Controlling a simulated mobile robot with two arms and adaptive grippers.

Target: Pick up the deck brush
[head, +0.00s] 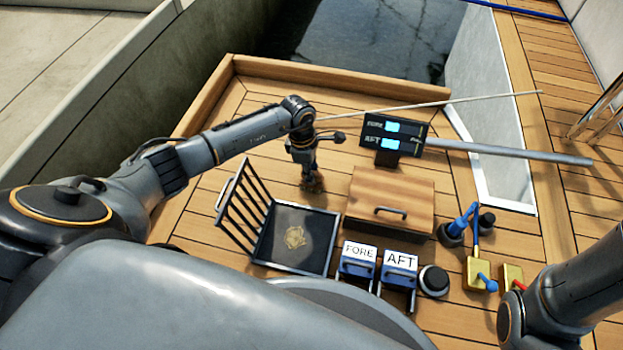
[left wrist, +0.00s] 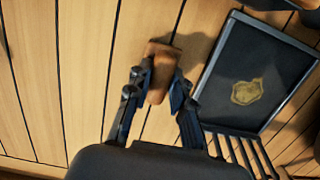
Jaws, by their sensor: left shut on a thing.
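The deck brush shows in the left wrist view as a small brown wooden block (left wrist: 160,68). My left gripper (left wrist: 156,92) is shut on it, with one finger on each side. In the head view my left gripper (head: 309,180) points down at the deck, left of the wooden box, and the brush is small and mostly hidden at its fingertips. I cannot tell whether the brush touches the deck. Part of my right arm shows at the lower right of the head view, but its gripper is outside the picture.
A black tray (head: 262,262) with a barred open lid stands close to the left gripper. A wooden box (head: 390,185), a display (head: 375,128), FORE and AFT levers (head: 357,262), a grey bar and a thin pole lie to the right. Deck planks at the left are clear.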

